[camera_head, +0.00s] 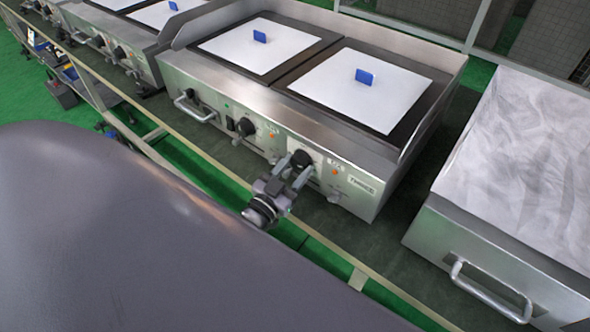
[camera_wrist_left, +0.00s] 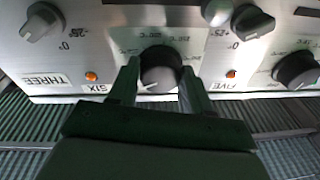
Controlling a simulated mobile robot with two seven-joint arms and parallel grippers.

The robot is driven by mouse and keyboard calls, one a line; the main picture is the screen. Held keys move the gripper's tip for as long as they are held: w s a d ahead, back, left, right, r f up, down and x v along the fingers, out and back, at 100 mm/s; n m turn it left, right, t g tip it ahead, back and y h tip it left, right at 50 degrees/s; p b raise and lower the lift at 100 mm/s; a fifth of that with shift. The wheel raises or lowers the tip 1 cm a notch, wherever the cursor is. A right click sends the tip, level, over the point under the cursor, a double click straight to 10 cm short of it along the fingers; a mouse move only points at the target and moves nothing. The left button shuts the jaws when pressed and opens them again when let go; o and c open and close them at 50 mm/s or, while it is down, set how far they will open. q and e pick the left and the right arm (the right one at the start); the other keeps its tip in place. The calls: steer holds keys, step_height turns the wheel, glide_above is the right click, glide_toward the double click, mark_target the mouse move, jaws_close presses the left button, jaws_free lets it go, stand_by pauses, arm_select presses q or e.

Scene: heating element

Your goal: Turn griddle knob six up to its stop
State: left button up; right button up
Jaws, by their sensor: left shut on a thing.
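The griddle (camera_head: 270,120) is a steel double-plate unit with black knobs on its front panel. My left gripper (camera_head: 293,172) is at the right-hand black knob (camera_head: 301,159). In the left wrist view its fingers (camera_wrist_left: 161,75) stand on either side of this black knob (camera_wrist_left: 160,66) and are shut on it. The panel appears upside down there, with the label SIX (camera_wrist_left: 95,88) just left of the held knob and FIVE (camera_wrist_left: 231,86) to its right. A pale mark shows on the knob's lower rim; its exact setting is hard to read. My right gripper is not in view.
Another black knob (camera_head: 245,127) and a bar handle (camera_head: 194,107) sit left along the panel. An orange lamp (camera_wrist_left: 91,76) is beside SIX. Blue-handled white plates (camera_head: 258,46) lie on top. A steel-topped unit (camera_head: 520,160) stands to the right.

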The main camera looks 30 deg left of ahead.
arm_select(q)
steer(key=m+h, duration=0.1)
steer(key=m, duration=0.4)
steer(key=shift+a+f+b, duration=0.1)
steer(key=shift+a+b, duration=0.05)
steer(key=shift+b, duration=0.15)
steer(key=m+h, duration=0.1)
steer(key=m, duration=0.5)
steer(key=shift+a+m, duration=0.15)
steer(key=shift+m, duration=0.25)
steer(key=m, duration=0.3)
steer(key=m+g+h+b, duration=0.1)
steer(key=m, duration=0.2)
steer(key=shift+a+r, duration=0.1)
steer(key=shift+r, duration=0.1)
steer(key=m, duration=0.5)
steer(key=shift+r+g+h, duration=0.15)
steer(key=shift+g+h, duration=0.15)
steer(key=shift+h, duration=0.1)
steer(key=o, duration=1.1)
steer(key=shift+c, duration=0.2)
steer(key=shift+s, duration=0.1)
